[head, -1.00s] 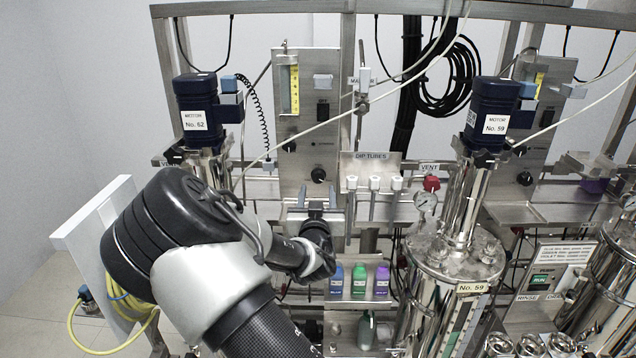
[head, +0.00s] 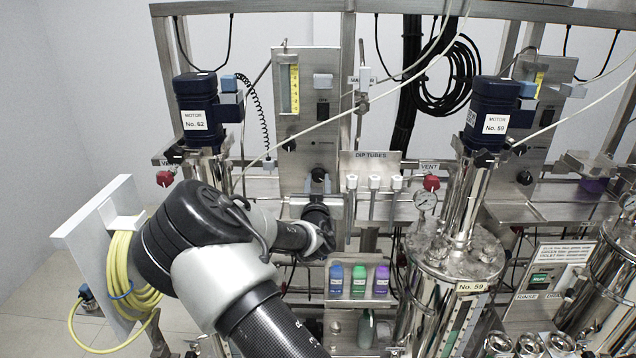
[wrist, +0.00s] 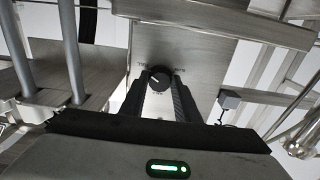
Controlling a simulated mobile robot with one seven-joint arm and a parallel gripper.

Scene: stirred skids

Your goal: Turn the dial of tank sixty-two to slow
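The dial is a round black knob on the steel control panel (head: 308,110) beside the motor (head: 200,105), whose small label seems to read No. 62. In the wrist view the dial (wrist: 159,78) has a pale pointer mark tilted toward the upper left, with small lettering around it that I cannot read fully. My gripper (wrist: 159,88) is open, its two dark fingers on either side of the dial's near edge; I cannot tell whether they touch it. In the head view my gripper (head: 318,187) is right at the panel's lower dial and partly covers it.
Three white-topped dip tubes (head: 374,183) stand close to the right of my gripper. Coloured bottles (head: 358,281) sit on a shelf below. Tank No. 59 (head: 450,290) is further right. A white cable (head: 350,113) crosses in front of the panel.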

